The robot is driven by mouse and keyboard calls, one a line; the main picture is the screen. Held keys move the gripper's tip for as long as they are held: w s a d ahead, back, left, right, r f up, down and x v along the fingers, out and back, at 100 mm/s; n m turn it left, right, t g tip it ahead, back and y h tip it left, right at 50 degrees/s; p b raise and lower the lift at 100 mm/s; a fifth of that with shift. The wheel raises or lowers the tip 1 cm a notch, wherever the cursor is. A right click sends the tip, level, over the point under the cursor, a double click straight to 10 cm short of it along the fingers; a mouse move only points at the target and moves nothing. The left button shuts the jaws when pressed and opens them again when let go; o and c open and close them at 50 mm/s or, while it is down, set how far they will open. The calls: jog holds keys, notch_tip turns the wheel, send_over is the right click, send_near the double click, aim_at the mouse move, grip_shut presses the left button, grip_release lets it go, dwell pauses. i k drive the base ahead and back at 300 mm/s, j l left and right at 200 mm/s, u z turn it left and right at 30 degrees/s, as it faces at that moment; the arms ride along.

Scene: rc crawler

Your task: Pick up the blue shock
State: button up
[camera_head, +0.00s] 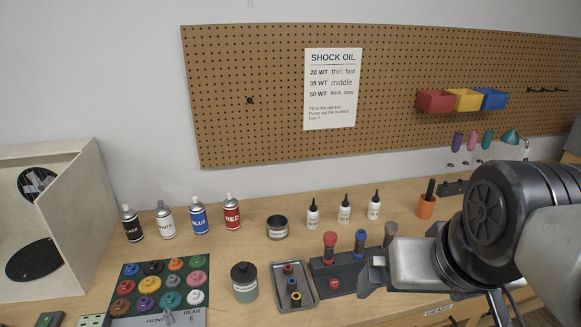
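The blue shock (360,241) stands upright in a dark grey stand (322,277) on the workbench, right of the middle. A red shock (329,244) stands to its left in the same stand, and a dark shock (390,233) to its right. My gripper (371,277) reaches in from the right, in front of the stand's right part and just below the blue shock in the picture. It hides part of the stand. Nothing shows held in it. I cannot tell whether its fingers are open, or whether it touches the stand.
A metal tray (308,298) with small coloured parts lies left of the stand, beside a dark-lidded jar (244,281). Several oil bottles (345,209) stand behind. An orange cup (427,207) stands at the right. Spray cans (199,217) and a gear board (126,297) are at the left.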

aim_at(361, 236)
jog(key=j+u, duration=0.1)
jog(key=u, duration=0.5)
jog(key=z, duration=0.65)
jog(key=l+u, duration=0.3)
jog(key=l, duration=0.2)
jog(key=l+u, duration=0.35)
jog(key=l, duration=0.2)
jog(key=i, duration=0.4)
jog(key=k, duration=0.95)
jog(key=i+u, duration=0.2)
jog(key=u, duration=0.15)
jog(key=i+l+u, duration=0.1)
jog(key=i+u, duration=0.25)
jog(key=i+l+u, duration=0.1)
jog(key=u, duration=0.25)
